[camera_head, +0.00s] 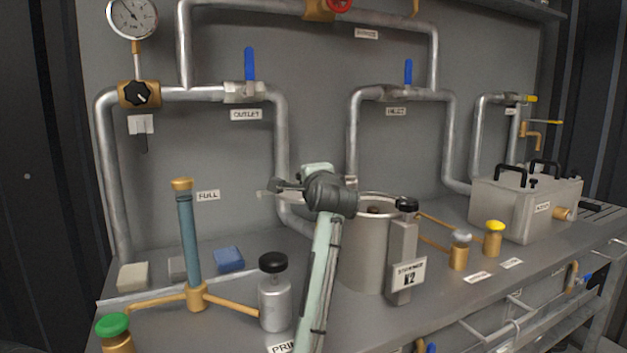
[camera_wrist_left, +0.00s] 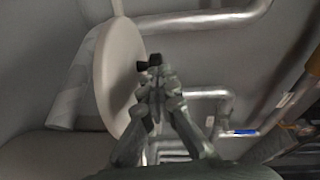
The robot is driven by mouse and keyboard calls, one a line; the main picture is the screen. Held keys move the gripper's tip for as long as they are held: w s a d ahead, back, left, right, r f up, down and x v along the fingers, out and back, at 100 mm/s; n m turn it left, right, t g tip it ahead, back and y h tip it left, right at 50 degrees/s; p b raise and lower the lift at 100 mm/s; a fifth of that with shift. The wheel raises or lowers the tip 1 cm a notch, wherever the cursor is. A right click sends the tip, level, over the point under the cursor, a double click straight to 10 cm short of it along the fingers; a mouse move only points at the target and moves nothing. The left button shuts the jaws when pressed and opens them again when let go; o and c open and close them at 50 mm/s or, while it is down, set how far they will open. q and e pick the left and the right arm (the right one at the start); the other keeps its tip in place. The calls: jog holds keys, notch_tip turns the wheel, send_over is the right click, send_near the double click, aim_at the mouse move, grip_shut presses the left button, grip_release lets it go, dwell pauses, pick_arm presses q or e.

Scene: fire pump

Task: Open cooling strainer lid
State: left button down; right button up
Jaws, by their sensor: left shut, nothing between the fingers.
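The cooling strainer (camera_head: 366,256) is a metal cylinder standing right of centre in the head view. Its pale rim (camera_head: 385,196) shows, with a small dark piece inside the rim. A post with a black knob (camera_head: 407,205) and a K2 label stands against its right front. My left gripper (camera_head: 270,190) is shut and empty, left of the strainer at about rim height, fingers pointing left. My forearm hides part of the strainer's left side. In the left wrist view, the shut fingers (camera_wrist_left: 151,66) are beside a large pale disc (camera_wrist_left: 122,75); I cannot tell if it is the strainer lid.
A capped metal canister (camera_head: 274,304) and a blue tube (camera_head: 189,240) stand left of my arm. Pipes with blue-handled valves (camera_head: 249,66) run along the back wall. Brass fittings (camera_head: 459,254) and a grey box (camera_head: 522,206) are to the right.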

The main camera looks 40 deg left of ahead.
pick_arm(q)
jog(key=shift+w+a, duration=0.1)
jog(key=shift+a, duration=0.35)
pick_arm(e)
jog(key=shift+a, duration=0.35)
jog(key=shift+s+d, duration=0.2)
jog(key=shift+d, duration=0.15)
